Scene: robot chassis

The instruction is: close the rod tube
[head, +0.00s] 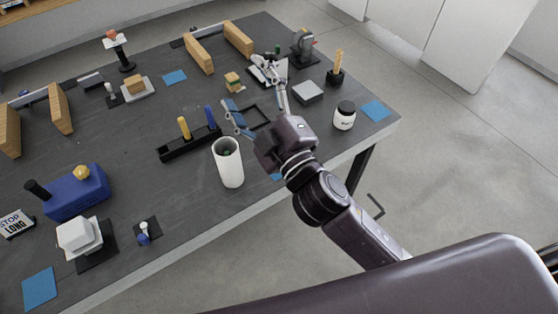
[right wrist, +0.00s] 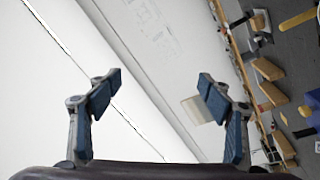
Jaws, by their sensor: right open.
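A white upright tube (head: 231,176) stands near the table's front edge in the head view. Its top is open, and something dark green shows inside; I take it to be the rod tube. I cannot make out a separate lid for it. My right gripper (head: 257,108) is open above the table, to the right of and beyond the tube, not touching it. In the right wrist view the right gripper (right wrist: 160,94) has its blue-padded fingers wide apart with nothing held between them. My left gripper is not in view.
A black holder (head: 172,151) with yellow and blue pegs is left of the tube. A white jar with a black cap (head: 345,114) stands to the right. A blue block (head: 78,193) and a white box (head: 75,234) are at the left. Bare table lies in front of the holder.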

